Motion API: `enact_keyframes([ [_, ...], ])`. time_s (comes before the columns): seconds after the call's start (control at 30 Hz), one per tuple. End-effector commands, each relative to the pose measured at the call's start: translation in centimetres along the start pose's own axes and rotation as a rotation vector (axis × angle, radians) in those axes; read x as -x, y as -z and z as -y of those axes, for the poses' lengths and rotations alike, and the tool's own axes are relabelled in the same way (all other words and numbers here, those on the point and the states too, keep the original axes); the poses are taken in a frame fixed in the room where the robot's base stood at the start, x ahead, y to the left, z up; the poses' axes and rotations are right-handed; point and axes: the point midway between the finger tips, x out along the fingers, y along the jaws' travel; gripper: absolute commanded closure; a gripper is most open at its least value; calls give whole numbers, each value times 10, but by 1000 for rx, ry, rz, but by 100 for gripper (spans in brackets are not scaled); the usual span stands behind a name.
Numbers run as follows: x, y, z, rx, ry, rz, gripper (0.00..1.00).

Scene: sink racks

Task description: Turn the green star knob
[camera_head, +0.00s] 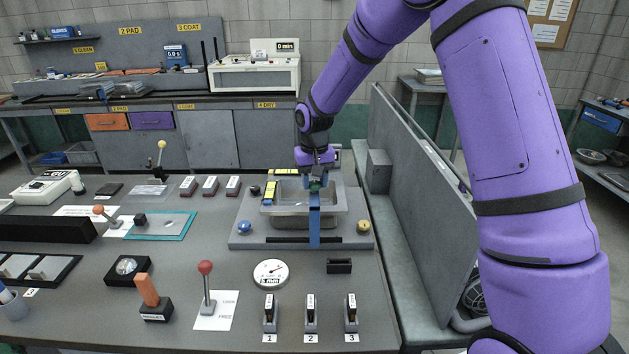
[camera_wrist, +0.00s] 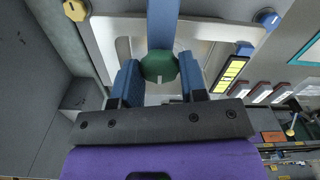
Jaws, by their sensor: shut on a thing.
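The green star knob (camera_wrist: 159,66) sits on a blue upright bracket (camera_wrist: 163,25) over the metal basin. My gripper (camera_wrist: 160,78) is shut on the knob, with one blue finger on each side of it in the wrist view. In the head view my gripper (camera_head: 317,176) comes down at the top of the blue bracket (camera_head: 315,222), and the knob shows only as a small dark green patch (camera_head: 316,185). Much of the knob is hidden there by the fingers.
The metal basin (camera_head: 335,212) stands on a grey base plate with a blue knob (camera_head: 245,228) and a yellow knob (camera_head: 363,227) at its front corners. A yellow-marked block (camera_head: 269,193) is at its left. A tilted grey panel (camera_head: 425,185) stands close at the right.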

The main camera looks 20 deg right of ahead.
Motion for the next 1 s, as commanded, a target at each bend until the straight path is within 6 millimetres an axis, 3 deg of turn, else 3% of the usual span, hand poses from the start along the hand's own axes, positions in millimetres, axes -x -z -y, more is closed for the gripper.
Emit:
enact_keyframes([
  [0.07,-1,-1,0,1,0,3,85],
  [0.1,-1,-1,0,1,-1,3,59],
  [0.2,-1,-1,0,0,0,3,36],
  [0.57,3,0,0,-1,0,0,35],
  [1.0,76,0,0,0,0,-2,35],
])
